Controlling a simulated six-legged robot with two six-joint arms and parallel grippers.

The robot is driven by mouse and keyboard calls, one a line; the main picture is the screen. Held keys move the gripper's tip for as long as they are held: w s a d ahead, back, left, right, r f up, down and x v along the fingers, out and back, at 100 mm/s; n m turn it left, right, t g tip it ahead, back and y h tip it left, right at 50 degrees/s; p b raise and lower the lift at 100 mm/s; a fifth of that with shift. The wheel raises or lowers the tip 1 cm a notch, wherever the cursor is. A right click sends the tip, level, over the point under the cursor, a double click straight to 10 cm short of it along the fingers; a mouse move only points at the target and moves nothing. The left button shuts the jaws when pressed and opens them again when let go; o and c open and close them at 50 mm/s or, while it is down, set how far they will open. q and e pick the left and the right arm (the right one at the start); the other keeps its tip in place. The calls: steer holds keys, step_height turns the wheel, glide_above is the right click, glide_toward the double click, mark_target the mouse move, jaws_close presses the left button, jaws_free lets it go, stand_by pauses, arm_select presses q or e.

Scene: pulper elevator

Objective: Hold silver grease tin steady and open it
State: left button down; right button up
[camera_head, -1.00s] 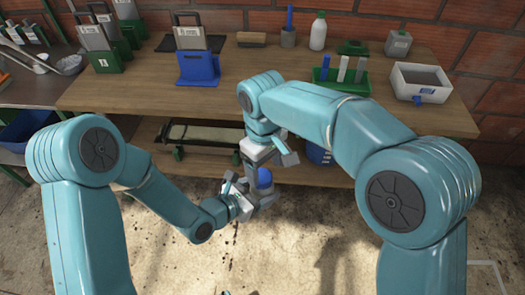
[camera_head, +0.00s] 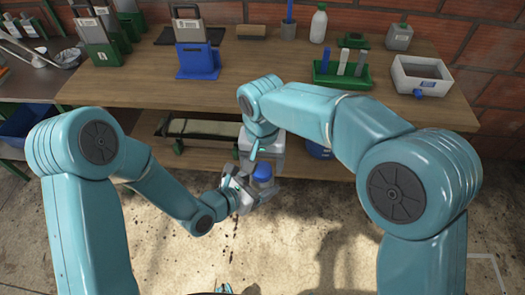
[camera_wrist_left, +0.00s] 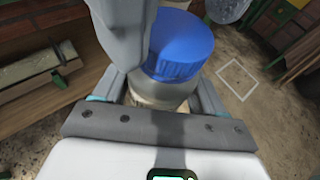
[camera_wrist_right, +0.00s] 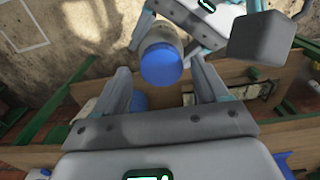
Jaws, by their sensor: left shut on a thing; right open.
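The silver grease tin, with its blue lid (camera_head: 263,173), is in the air in front of the bench, lid up. My left gripper (camera_head: 258,188) is shut around the tin's body. In the left wrist view the blue lid (camera_wrist_left: 180,45) stands above the pale body (camera_wrist_left: 157,95), with a grey finger of a gripper close in front. My right gripper (camera_head: 262,160) is open and points down just above the lid. In the right wrist view the lid (camera_wrist_right: 161,65) shows between and beyond the spread fingers. The lid is on the tin; I see no contact with the right fingers.
The wooden bench (camera_head: 285,100) and its lower shelf (camera_head: 225,170) lie behind the grippers. A blue container (camera_head: 318,150) is on the lower shelf, right of the tin. A green tray (camera_head: 340,78) and a grey box (camera_head: 421,77) stand on the bench. The concrete floor in front is clear.

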steer(key=shift+f, duration=0.7)
steer(key=c, duration=1.1)
steer(key=n, duration=0.4)
steer(key=shift+d, duration=0.1)
steer(key=n, duration=0.4)
steer(key=shift+r, duration=0.15)
steer(key=shift+r, duration=1.05)
